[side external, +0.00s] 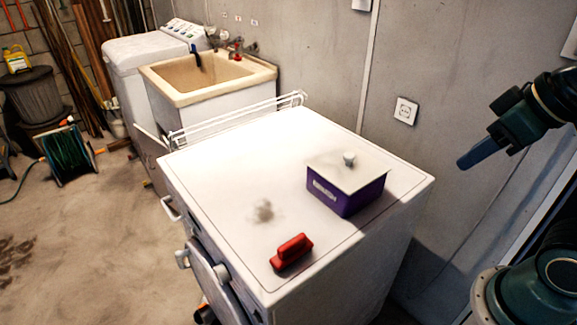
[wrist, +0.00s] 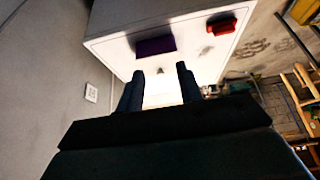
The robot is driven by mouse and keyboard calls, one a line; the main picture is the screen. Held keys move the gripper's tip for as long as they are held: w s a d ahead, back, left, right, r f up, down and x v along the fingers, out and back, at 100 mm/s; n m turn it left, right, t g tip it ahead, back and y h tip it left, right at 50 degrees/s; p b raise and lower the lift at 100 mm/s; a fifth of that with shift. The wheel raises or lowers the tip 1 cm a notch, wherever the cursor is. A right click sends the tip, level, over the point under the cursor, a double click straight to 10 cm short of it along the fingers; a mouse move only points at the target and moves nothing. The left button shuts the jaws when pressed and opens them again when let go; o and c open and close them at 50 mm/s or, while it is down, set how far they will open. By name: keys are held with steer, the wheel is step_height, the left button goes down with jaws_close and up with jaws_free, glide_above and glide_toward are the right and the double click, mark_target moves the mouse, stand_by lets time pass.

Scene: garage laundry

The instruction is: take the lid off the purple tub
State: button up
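The purple tub (side external: 345,197) stands upright on the white top of an appliance, towards its back right. Its pale flat lid (side external: 335,175) with a round knob (side external: 349,159) sits on it.
A red brush-like object (side external: 291,252) lies near the front edge of the appliance top (side external: 230,165); it also shows in the wrist view (wrist: 221,26). A grey smudge marks the top. A white wire rack (side external: 240,118) runs along the left back edge. A wall with a socket (side external: 404,111) stands behind.

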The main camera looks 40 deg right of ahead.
steer(key=o, duration=0.3)
steer(key=shift+o, duration=0.2)
steer(key=w+r+n+g+y, duration=0.1)
steer(key=w+r+n+g, duration=0.15)
steer(key=w+n, duration=0.8)
steer(key=w+d+f+n+g+y, duration=0.1)
steer(key=w+d+f, duration=0.1)
steer(key=w, duration=0.5)
steer(key=w+d+f+n+y, duration=0.1)
steer(key=w+d+f+n, duration=0.1)
steer(key=w+d, duration=0.3)
steer(key=w+f, duration=0.1)
steer(key=w, duration=0.2)
steer(key=shift+g, duration=0.35)
steer(key=shift+d+f, duration=0.1)
steer(key=shift+f, duration=0.05)
